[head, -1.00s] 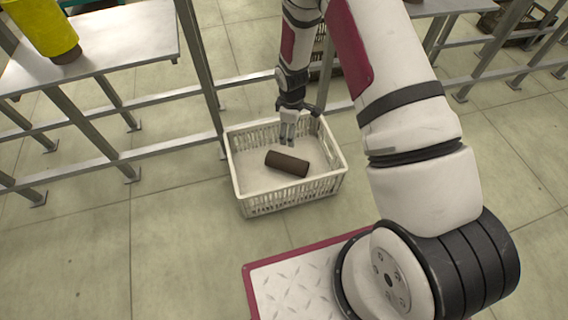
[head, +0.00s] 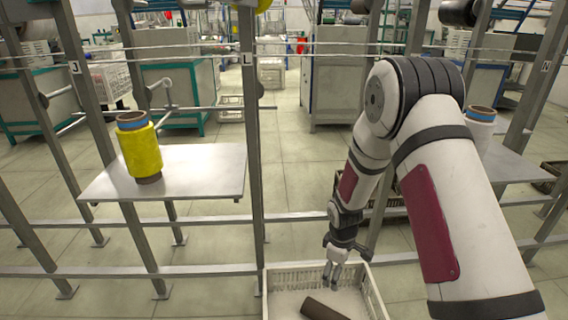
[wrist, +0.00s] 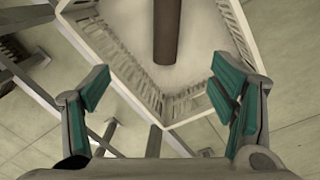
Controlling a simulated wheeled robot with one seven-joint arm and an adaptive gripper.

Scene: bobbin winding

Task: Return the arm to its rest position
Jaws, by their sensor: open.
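My gripper (head: 335,270) is open and empty, above the far side of the white crate (head: 280,275). In the wrist view my gripper (wrist: 165,100) shows its two green-padded fingers wide apart, with nothing between them. A brown tube (head: 322,310) lies in the crate, partly cut off by the bottom of the head view. The tube also shows in the wrist view (wrist: 166,35), lying on the crate's floor beyond the fingers, apart from them. The near part of the crate is out of the head view.
A yellow bobbin (head: 141,152) stands on a grey shelf (head: 210,170) at left. Metal posts (head: 250,130) and rails stand close to the crate. Machines fill the background.

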